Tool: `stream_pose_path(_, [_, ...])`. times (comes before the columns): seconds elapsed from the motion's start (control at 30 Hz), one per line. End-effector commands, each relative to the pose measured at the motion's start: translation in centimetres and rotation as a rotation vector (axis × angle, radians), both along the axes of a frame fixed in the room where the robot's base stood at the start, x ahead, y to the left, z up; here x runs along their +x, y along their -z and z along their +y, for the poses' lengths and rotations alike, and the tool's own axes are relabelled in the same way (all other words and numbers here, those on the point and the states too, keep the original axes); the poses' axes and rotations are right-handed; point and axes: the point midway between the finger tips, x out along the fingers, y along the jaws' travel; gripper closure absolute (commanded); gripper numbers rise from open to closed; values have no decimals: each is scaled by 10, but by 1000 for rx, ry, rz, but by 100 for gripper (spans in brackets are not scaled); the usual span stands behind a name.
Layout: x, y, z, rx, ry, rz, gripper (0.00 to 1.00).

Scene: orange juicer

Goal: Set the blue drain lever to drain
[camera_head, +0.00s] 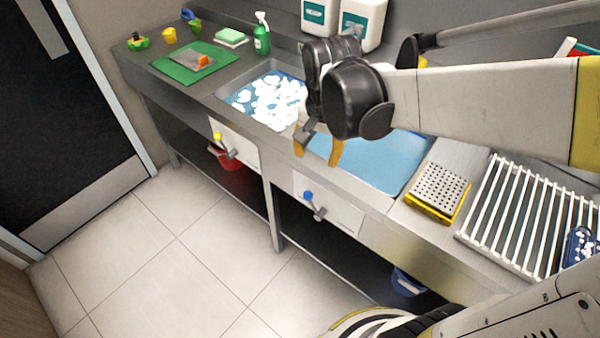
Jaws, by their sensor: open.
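The blue drain lever (314,205) is on the white front panel below the right-hand basin. It has a round blue knob and a grey handle that slants down to the right. My gripper (319,149) is open above the front rim of the basins, with its two orange fingers pointing down. It is above the lever in the picture and apart from it. Nothing is between its fingers. The right basin (385,165) holds blue water and is partly hidden by my arm.
A yellow-knobbed lever (224,144) is on the left panel, below a foamy basin (268,100). A yellow-edged perforated block (438,190) and a white drying rack (525,215) lie on the right counter. A table leg (271,210) stands left of the blue lever. The floor in front is clear.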

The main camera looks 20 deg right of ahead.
Motion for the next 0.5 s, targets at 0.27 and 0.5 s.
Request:
stream_pose_path(0.27, [50,78,6,4,351,215,52])
stream_pose_path(0.5, [61,115,8,-18,494,292,52])
